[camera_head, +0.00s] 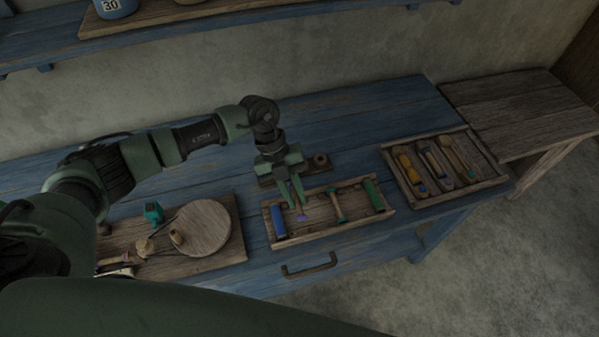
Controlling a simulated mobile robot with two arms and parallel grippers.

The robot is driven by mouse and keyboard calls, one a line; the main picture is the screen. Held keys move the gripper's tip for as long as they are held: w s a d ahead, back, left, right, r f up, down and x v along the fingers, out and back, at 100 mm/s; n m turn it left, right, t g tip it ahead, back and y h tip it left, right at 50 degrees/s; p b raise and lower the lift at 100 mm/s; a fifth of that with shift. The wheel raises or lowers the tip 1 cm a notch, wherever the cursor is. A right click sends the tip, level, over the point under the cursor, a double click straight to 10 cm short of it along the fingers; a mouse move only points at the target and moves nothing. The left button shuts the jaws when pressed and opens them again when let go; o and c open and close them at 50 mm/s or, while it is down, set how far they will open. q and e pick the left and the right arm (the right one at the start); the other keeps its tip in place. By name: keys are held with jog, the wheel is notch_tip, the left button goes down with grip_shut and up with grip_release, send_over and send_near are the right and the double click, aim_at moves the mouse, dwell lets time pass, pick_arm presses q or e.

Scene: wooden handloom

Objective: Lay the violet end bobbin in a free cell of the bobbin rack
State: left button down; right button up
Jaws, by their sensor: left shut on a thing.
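My left gripper (298,205) points down over the bobbin rack (333,231), a wooden tray on the blue bench. It is shut on the violet end bobbin (302,217), of which only a small violet end shows below the fingertips. The bobbin is at the rack's second cell from the left; I cannot tell whether it touches the rack floor. A blue bobbin (278,221) lies to its left. A bobbin with little thread and green ends (338,206) lies to its right, then a green bobbin (374,195) at the right end. My right gripper is not in view.
A wooden tray of tools (428,197) stands to the right. A board with a round wooden disc (201,228) and a teal object (154,213) lies to the left. A small dark wooden stand (321,161) is behind the rack. A shelf (160,20) runs above.

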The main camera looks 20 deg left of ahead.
aim_at(304, 223)
pick_arm(q)
jog(key=shift+s+f+n, duration=0.2)
jog(key=shift+n, duration=0.1)
jog(key=shift+d+f+t, duration=0.15)
jog(key=shift+f+t, duration=0.15)
jog(key=shift+f, duration=0.05)
jog(key=shift+w+f+b, duration=0.1)
jog(key=shift+f+b, duration=0.15)
jog(key=shift+b, duration=0.05)
jog(key=shift+f+b, duration=0.3)
notch_tip(304, 223, down, 4)
jog(key=b, duration=0.3)
jog(key=shift+f, duration=0.15)
jog(key=shift+f+b, duration=0.5)
jog(key=shift+f, duration=0.15)
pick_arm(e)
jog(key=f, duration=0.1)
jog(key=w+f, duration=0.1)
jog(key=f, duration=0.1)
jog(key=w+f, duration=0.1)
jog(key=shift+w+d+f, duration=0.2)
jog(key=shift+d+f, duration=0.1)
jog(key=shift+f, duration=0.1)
